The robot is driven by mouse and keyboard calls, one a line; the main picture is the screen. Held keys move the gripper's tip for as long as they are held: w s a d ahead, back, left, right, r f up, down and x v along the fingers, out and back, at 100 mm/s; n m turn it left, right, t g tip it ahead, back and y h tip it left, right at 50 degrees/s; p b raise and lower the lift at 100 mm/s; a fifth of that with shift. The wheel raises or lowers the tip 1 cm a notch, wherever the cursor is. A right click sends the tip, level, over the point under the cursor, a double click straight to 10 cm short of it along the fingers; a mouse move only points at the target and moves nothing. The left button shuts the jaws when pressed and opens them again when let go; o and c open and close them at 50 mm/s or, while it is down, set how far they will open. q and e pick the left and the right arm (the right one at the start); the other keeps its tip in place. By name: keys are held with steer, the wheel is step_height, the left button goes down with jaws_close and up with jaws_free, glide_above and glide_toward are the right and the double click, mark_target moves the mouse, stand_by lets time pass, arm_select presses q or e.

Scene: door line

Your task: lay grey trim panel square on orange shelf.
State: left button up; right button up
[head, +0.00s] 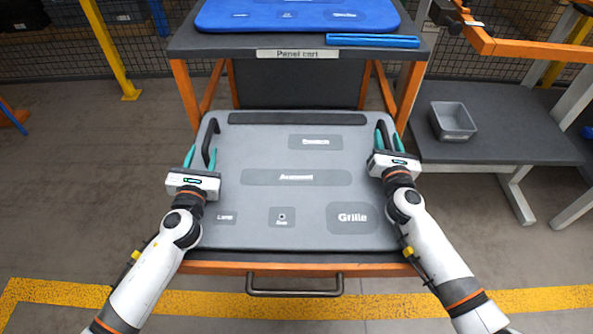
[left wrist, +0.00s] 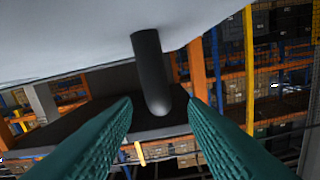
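The grey trim panel (head: 270,200) lies flat over the orange-edged shelf (head: 220,268) of the panel cart, roughly in line with its front edge. Whether it rests fully on it cannot be told. Black handles stand at its left (head: 210,138) and right (head: 384,134) sides. My left gripper (head: 200,155) is at the left handle with fingers apart; the left wrist view shows this handle (left wrist: 152,75) in the gap ahead, with room on both sides. My right gripper (head: 388,141) is at the right handle, its fingers apart on either side of it.
A blue panel (head: 290,14) lies on the cart's upper deck, with a blue bar (head: 372,41) at its edge. A grey bin (head: 452,121) stands on a side table (head: 500,140) at right. A black pull bar (head: 295,291) runs along the shelf front.

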arm_select(q)
steer(key=s, duration=0.6)
steer(key=shift+s, duration=0.45)
arm_select(e)
steer(key=shift+s, duration=0.25)
steer(key=s, duration=1.1)
steer(key=shift+s+a, duration=0.1)
steer(key=shift+s, duration=0.15)
arm_select(q)
steer(key=shift+s, duration=0.1)
arm_select(e)
steer(key=shift+s, duration=0.1)
